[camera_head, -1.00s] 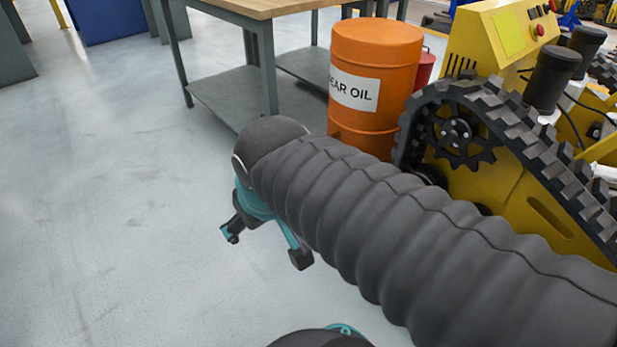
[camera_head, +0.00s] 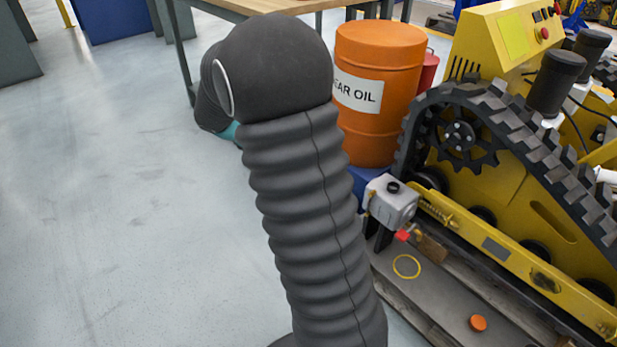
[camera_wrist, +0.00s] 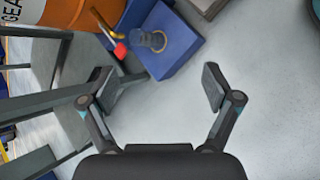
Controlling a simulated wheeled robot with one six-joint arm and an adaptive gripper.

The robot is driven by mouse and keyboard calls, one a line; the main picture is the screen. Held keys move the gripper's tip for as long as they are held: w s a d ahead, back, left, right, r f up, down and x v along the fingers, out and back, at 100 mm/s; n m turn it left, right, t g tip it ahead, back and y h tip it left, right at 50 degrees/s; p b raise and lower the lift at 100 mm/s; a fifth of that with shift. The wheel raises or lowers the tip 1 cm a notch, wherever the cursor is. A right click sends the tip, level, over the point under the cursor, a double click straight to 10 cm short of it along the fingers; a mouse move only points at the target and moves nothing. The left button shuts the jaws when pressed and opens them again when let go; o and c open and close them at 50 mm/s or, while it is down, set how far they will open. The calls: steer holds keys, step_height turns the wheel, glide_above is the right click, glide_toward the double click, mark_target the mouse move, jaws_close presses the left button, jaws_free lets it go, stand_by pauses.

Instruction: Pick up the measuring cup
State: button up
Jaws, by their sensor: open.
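A small grey, see-through round vessel, probably the measuring cup (camera_wrist: 152,40), stands on a blue box (camera_wrist: 180,50) in the wrist view. My gripper (camera_wrist: 157,86) is open and empty, its two fingers spread wide. The cup is ahead of the fingertips, beyond the gap between them, and not touched. In the head view my arm hides the gripper and the cup; only a corner of the blue box shows there (camera_head: 372,182).
An orange gear oil drum (camera_head: 378,90) stands beside a workbench (camera_head: 270,6). A tap with a red piece (camera_wrist: 120,50) is close left of the cup. The yellow tracked carrier (camera_head: 480,185) and a grey box with a black cap (camera_head: 392,203) are right. Floor at left is clear.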

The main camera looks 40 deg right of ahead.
steer(key=w+d+f+n+h, duration=0.2)
steer(key=w+d+f+n, duration=0.15)
steer(key=f, duration=0.65)
steer(key=w+d+f+n+h, duration=0.25)
steer(key=w+d+f, duration=0.2)
steer(key=f, duration=0.55)
steer(key=w+d+f+n+h, duration=0.1)
steer(key=w+d+f+n, duration=0.35)
steer(key=f, duration=0.55)
steer(key=shift+t, duration=0.4)
steer(key=x, duration=0.7)
steer(key=shift+w+f, duration=0.1)
steer(key=shift+w, duration=0.25)
steer(key=shift+f+x, duration=0.15)
steer(key=shift+x, duration=1.2)
steer(key=shift+f+x, duration=0.1)
steer(key=shift+x, duration=1.2)
steer(key=shift+s, duration=0.15)
steer(key=shift+a, duration=0.1)
steer(key=c, duration=1.5)
steer(key=shift+o, duration=0.2)
steer(key=shift+r, duration=0.15)
